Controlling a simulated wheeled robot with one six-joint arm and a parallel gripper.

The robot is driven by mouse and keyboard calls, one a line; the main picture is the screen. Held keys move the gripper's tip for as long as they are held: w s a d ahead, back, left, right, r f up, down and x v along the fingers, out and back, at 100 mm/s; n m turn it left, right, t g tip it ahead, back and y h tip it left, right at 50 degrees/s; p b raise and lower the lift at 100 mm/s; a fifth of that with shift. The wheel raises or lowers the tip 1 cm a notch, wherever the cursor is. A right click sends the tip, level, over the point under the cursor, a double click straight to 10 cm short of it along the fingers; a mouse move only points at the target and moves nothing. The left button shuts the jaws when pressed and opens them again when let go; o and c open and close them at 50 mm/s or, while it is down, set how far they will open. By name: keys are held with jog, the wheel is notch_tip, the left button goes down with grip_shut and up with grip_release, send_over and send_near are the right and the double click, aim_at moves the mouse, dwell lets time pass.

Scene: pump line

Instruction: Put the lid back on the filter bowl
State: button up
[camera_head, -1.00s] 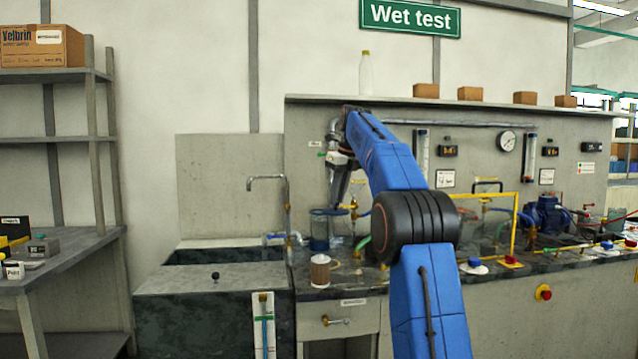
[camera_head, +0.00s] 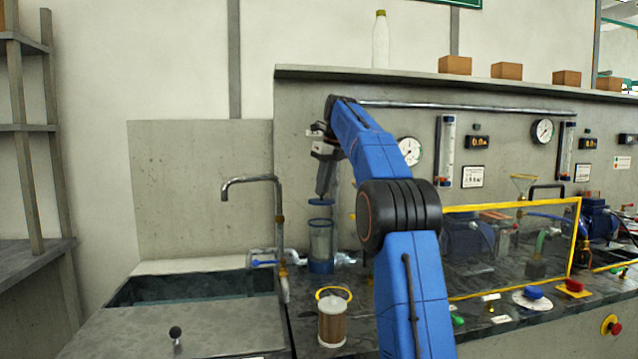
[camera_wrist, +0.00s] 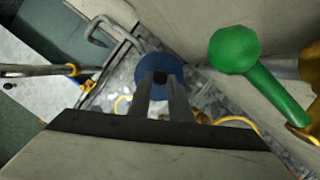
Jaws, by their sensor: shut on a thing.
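The blue lid (camera_head: 321,202), a flat disc, hangs level above the filter bowl, with a visible gap between them. The filter bowl (camera_head: 321,240) is a clear cylinder with a blue rim and blue base, upright on the dark counter. My gripper (camera_head: 323,192) points down over the bowl, shut on the lid's top. In the wrist view, my fingers (camera_wrist: 161,98) close on a small dark knob at the middle of the blue lid (camera_wrist: 146,65). The lid hides the bowl there.
A sink (camera_head: 190,288) with a tap (camera_head: 250,181) is at left. A yellow-framed clear guard (camera_head: 510,245) stands to the right. A green valve handle (camera_wrist: 235,52) is near the wrist.

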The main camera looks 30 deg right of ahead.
aim_at(323, 200)
jog(key=shift+w+d+f, duration=0.1)
jog(key=shift+w, duration=0.25)
jog(key=shift+f, duration=3.05)
jog(key=shift+f, duration=0.1)
jog(key=o, duration=1.5)
jog(key=shift+c, duration=0.2)
jog(key=shift+r, duration=3.45)
grip_shut()
